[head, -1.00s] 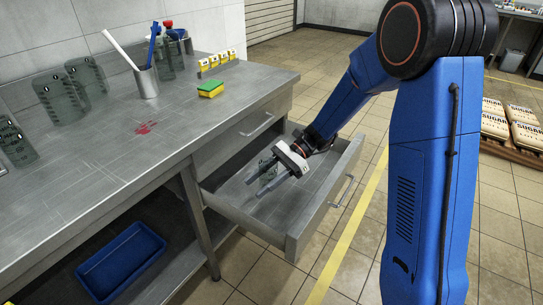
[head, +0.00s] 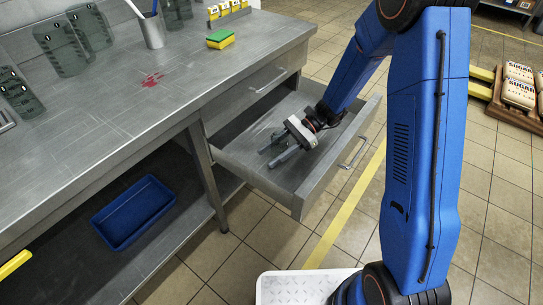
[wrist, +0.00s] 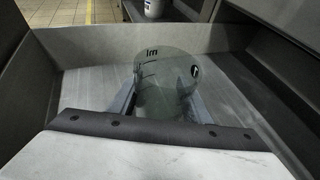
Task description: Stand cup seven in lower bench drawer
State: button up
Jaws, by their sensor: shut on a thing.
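The lower bench drawer (head: 299,208) is pulled out below the shut upper drawer. My gripper (head: 275,156) is inside it, low over the drawer floor. In the wrist view, a greenish see-through cup (wrist: 165,88) is between my gripper's two fingers (wrist: 160,108), which are shut on it. The cup looks upright, with dark "ml" print and part of a mark on its side. Its base is hidden behind my gripper, so I cannot tell whether it touches the drawer floor. In the head view, the cup is faint and mostly hidden by my gripper.
Several dark see-through cups (head: 60,48) stand on the bench top (head: 120,110) at left. A grey holder (head: 152,31), a green-yellow sponge (head: 220,38) and a red stain (head: 152,79) are there too. A blue tray (head: 133,212) is on the shelf below. Drawer walls enclose my gripper.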

jog(key=shift+f, duration=0.45)
jog(key=shift+f, duration=0.1)
jog(key=o, duration=1.2)
jog(key=shift+w+d+r, duration=0.15)
jog(key=shift+d+r, duration=0.05)
jog(key=shift+d, duration=0.05)
jog(key=v, duration=1.1)
jog(key=shift+w+d, duration=0.1)
jog(key=shift+d, duration=0.05)
jog(key=shift+w, duration=0.1)
